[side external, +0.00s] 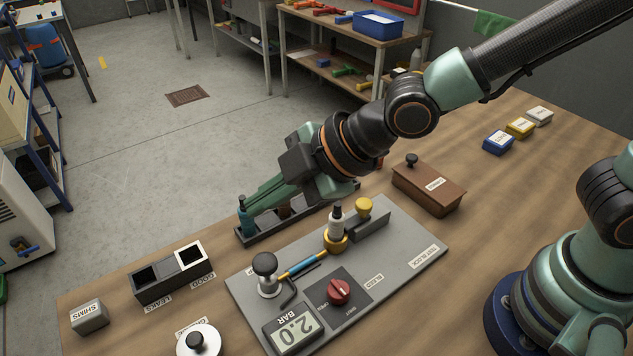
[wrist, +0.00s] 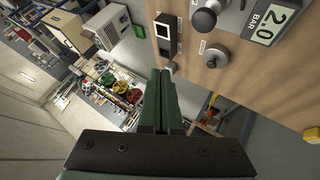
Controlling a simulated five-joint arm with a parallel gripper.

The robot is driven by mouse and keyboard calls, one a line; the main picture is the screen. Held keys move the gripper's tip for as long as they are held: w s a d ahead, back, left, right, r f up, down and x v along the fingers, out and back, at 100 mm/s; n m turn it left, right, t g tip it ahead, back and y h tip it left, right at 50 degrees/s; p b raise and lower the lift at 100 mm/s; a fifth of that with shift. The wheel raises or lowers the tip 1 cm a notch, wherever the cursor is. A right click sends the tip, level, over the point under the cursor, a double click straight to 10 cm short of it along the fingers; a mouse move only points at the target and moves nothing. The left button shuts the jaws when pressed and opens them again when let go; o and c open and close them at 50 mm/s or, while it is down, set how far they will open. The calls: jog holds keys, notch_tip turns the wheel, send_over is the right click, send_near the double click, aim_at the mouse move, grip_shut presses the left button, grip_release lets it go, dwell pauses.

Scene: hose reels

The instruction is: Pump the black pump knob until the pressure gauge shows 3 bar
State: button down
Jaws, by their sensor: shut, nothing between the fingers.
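The black pump knob (side external: 265,263) stands upright on a silver base at the left of the grey test rack board (side external: 415,256). It also shows at the top of the wrist view (wrist: 205,18). The pressure gauge (side external: 291,328), labelled BAR, reads 2.0; the wrist view shows the same reading (wrist: 274,22). My gripper (side external: 248,207) is shut and empty, above and behind the pump knob, over the dark narrow tray. Its green fingers lie together in the wrist view (wrist: 161,75). It is clear of the knob.
A red valve knob (side external: 340,290) sits right of the gauge. The dark narrow tray (side external: 262,236) lies behind the board. A two-bin box (side external: 171,276), a brown box (side external: 428,185) and a silver disc with black knob (side external: 199,342) stand around.

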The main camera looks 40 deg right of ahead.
aim_at(268, 259)
jog(key=shift+f, duration=4.45)
jog(key=shift+f, duration=0.15)
jog(key=shift+f, duration=0.25)
jog(key=shift+f, duration=1.3)
jog(key=shift+r, duration=1.7)
jog(key=shift+r, duration=2.55)
